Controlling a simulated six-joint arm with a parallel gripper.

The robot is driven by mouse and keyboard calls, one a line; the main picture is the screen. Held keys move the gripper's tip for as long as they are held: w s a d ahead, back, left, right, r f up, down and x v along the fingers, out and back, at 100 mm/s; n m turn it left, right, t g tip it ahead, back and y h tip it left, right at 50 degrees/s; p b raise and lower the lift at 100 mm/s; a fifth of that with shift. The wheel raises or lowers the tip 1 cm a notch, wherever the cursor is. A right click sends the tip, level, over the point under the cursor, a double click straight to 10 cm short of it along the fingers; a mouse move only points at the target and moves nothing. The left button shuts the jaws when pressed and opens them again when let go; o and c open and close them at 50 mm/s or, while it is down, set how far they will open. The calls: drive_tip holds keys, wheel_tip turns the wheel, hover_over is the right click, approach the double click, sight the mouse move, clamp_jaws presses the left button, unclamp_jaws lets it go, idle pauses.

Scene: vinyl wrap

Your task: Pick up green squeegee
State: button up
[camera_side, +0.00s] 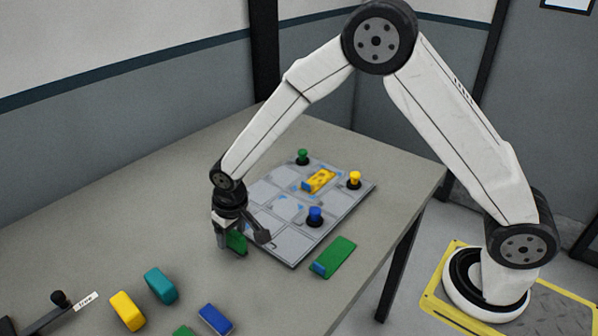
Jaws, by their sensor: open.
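A flat green squeegee (336,256) with a blue edge at its lower left end lies on the table, just off the front right edge of the grey panel. My gripper (241,241) points down at the panel's left corner, left of this squeegee and apart from it. Its fingers are spread. Another green piece (237,244) shows between the fingers, partly hidden by them. I cannot tell its full shape or whether a finger touches it.
The grey panel (285,240) carries a yellow squeegee (319,181) and green (302,155), yellow (354,178) and blue (315,214) knobs. Yellow (127,311), teal (161,286) and blue (215,319) blocks lie at the front left. The table's left rear is bare.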

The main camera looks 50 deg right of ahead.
drive_tip(key=shift+w+f, duration=0.15)
drive_tip(key=shift+f, duration=0.55)
clamp_jaws()
